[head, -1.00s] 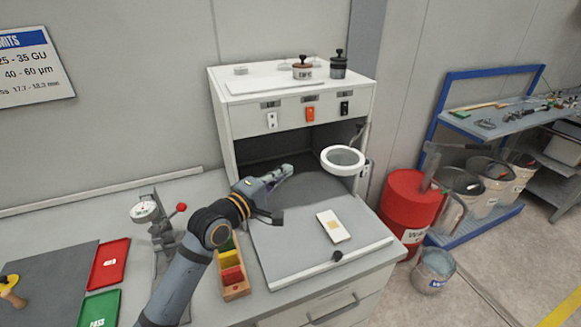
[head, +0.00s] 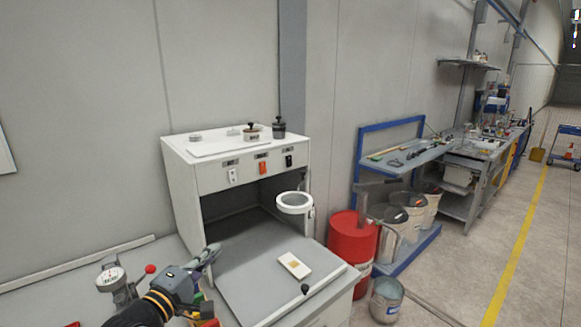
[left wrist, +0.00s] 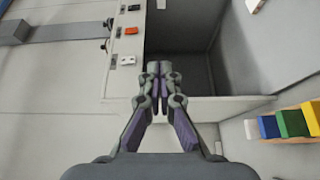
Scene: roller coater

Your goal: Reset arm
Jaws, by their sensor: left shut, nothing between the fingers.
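My left gripper (head: 207,257) is at the lower left of the head view, in front of the open bay of the white cabinet (head: 180,163). In the left wrist view its fingertips (left wrist: 159,70) meet, with nothing between them. The cabinet's front also shows in the left wrist view, with its orange switch (left wrist: 131,31). My right gripper is in neither view.
A white panel with a tan patch (head: 295,265) lies on the cabinet's grey deck. A ring magnifier (head: 295,202) overhangs the bay. A dial gauge (head: 111,279) stands left of my gripper. Coloured blocks (left wrist: 290,123) lie right in the wrist view. A red drum (head: 352,240) stands right.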

